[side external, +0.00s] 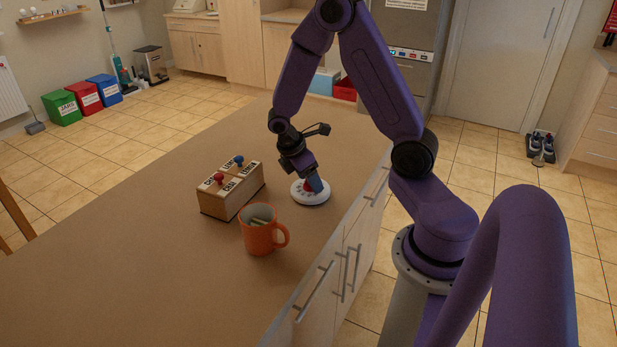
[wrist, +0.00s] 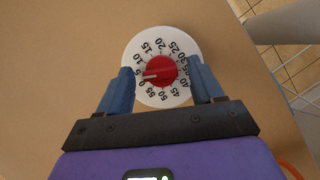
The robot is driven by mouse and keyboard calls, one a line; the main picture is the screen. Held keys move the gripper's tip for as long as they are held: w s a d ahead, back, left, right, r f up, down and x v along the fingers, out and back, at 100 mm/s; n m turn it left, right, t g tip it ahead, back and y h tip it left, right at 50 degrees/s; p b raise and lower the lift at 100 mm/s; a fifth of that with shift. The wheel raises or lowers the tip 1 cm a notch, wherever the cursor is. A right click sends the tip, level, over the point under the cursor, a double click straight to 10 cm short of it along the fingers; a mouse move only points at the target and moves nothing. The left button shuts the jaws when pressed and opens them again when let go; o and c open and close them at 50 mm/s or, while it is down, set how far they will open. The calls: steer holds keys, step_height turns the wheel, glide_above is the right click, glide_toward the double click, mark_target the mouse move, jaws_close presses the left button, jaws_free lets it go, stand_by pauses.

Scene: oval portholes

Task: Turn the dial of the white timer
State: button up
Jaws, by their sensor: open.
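The white timer (side external: 311,196) lies on the counter near its right edge, a round white disc with black numbers. Its red dial (wrist: 161,71) is in the middle, with a pale pointer mark toward the numbers 0 and 5. The timer also shows in the wrist view (wrist: 148,38). My gripper (wrist: 160,84) is open above the timer, with one blue finger on each side of the red dial and a gap between each finger and the dial. In the side view my gripper (side external: 315,184) is right over the timer and partly hides the dial.
An orange mug (side external: 259,236) with something inside stands in front of the timer. A wooden box (side external: 231,193) with red and blue knobs and labels stands to its left. The counter (side external: 150,230) is clear at the left; its drawer edge is close on the right.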

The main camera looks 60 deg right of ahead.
steer(key=c, duration=1.1)
steer(key=shift+o, duration=0.2)
steer(key=shift+m+g, duration=0.3)
steer(key=shift+m, duration=0.4)
steer(key=o, duration=1.1)
steer(key=shift+c, duration=0.2)
steer(key=shift+r, duration=0.1)
steer(key=v, duration=1.7)
steer(key=shift+r, duration=0.15)
